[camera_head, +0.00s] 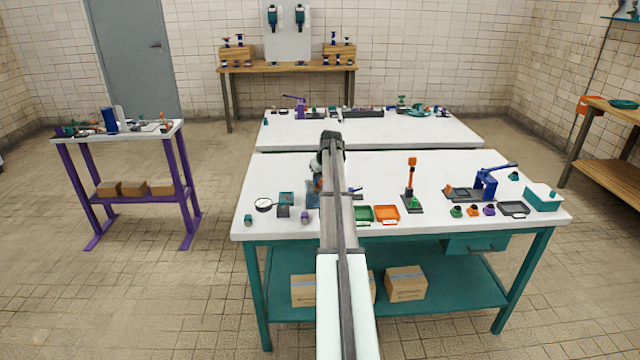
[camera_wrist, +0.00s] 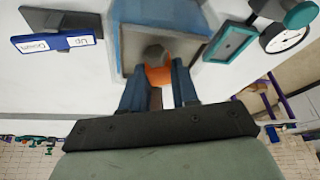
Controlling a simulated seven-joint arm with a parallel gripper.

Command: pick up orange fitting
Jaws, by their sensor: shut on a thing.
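The orange fitting (camera_wrist: 158,75) is between the two blue fingers of my gripper (camera_wrist: 158,86) in the wrist view. My gripper is shut on it. The fitting is at the near edge of a blue-rimmed box or tray (camera_wrist: 119,40) with a grey-beige inside. I cannot tell whether the fitting touches it. In the head view my arm reaches over the white table, and my gripper (camera_head: 317,184) is at the table's left-middle part. The held fitting is mostly hidden there.
A dial gauge (camera_head: 263,204) and teal frame (camera_wrist: 231,38) lie close by. A blue "Up/Down" sign (camera_wrist: 56,42) is on the other side. Green (camera_head: 364,213) and orange (camera_head: 386,213) trays, an orange-topped stand (camera_head: 411,182) and a blue press (camera_head: 486,182) stand to the right.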

